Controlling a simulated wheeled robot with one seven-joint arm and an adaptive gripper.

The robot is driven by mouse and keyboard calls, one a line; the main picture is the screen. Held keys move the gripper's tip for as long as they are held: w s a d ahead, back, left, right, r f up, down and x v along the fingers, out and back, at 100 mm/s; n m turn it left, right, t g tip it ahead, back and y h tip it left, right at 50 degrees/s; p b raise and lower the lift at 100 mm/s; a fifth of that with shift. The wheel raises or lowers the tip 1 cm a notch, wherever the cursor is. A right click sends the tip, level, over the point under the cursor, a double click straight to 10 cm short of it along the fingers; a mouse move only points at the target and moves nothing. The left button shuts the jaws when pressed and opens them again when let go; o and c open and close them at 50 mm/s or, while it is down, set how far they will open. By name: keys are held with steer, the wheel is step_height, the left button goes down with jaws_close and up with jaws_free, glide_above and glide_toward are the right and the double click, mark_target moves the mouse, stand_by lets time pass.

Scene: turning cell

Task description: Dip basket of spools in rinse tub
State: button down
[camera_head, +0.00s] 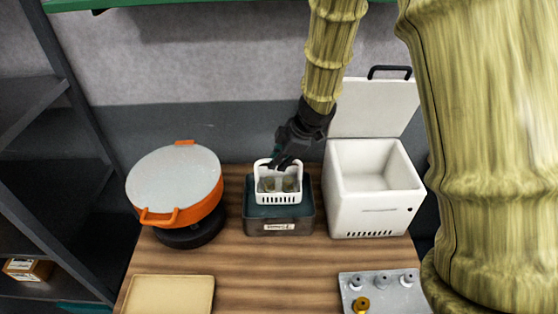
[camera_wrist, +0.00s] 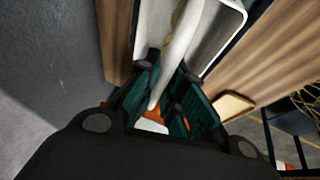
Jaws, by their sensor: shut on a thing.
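A white basket (camera_head: 278,198) with slotted sides hangs upright from its arched handle. Two dull brownish spools (camera_head: 290,185) show inside it. The dark grey rinse tub (camera_head: 262,229), with a pale label on its front and a teal inside, stands on the table directly under the basket. The basket overlaps the tub's opening; I cannot tell whether its bottom is just above the rim or inside. My gripper (camera_head: 283,163) is shut on the top of the basket handle. In the wrist view, the white handle (camera_wrist: 178,58) runs between my green-padded fingers (camera_wrist: 165,95).
A white box (camera_head: 365,212) with its lid raised stands close right of the tub. An orange round vessel (camera_head: 205,207) with a grey top sits on a black base at left. A tan tray (camera_head: 170,296) and a metal plate with knobs (camera_head: 390,300) lie in front, with bare wood between.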

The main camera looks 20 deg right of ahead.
mark_target(276, 189)
steer(key=shift+f+b, duration=3.15)
steer(key=shift+f, duration=2.25)
steer(key=shift+r, duration=0.15)
steer(key=shift+r+p, duration=4.9)
steer(key=shift+p, duration=1)
steer(key=shift+r+p, duration=0.5)
steer(key=shift+r, duration=0.7)
